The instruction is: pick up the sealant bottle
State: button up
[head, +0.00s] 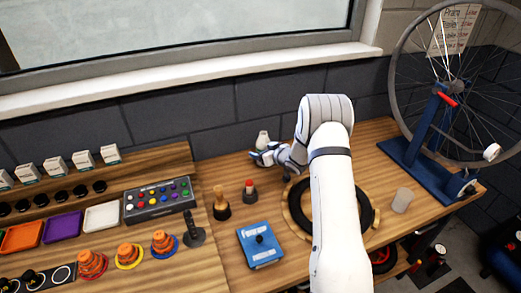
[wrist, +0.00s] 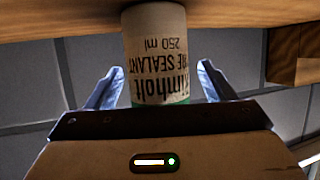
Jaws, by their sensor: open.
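The sealant bottle (head: 262,139) is small and pale and stands near the wall at the back of the bench in the head view. In the wrist view the bottle (wrist: 155,45) appears upside down, with a white label reading "SEALANT" and "250 ml" and a green band by the gripper body. My gripper (head: 264,156) is at the bottle. In the wrist view my gripper (wrist: 160,68) is open, with one finger on each side of the bottle and a gap visible on the left. The bottle's lower part is hidden by the gripper in the head view.
A red-topped container (head: 249,190) and a wooden-handled brush (head: 221,204) stand left of my gripper. A blue box (head: 260,244) lies in front. A black tyre ring (head: 368,212) lies under my arm. A translucent cup (head: 402,200) and a blue wheel stand (head: 425,140) are right.

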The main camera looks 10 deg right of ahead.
jog(key=shift+w+a+f, duration=0.1)
jog(key=shift+w, duration=0.15)
jog(key=shift+c, duration=0.2)
jog(key=c, duration=1)
jog(key=shift+c, duration=0.7)
jog(key=shift+r, duration=0.25)
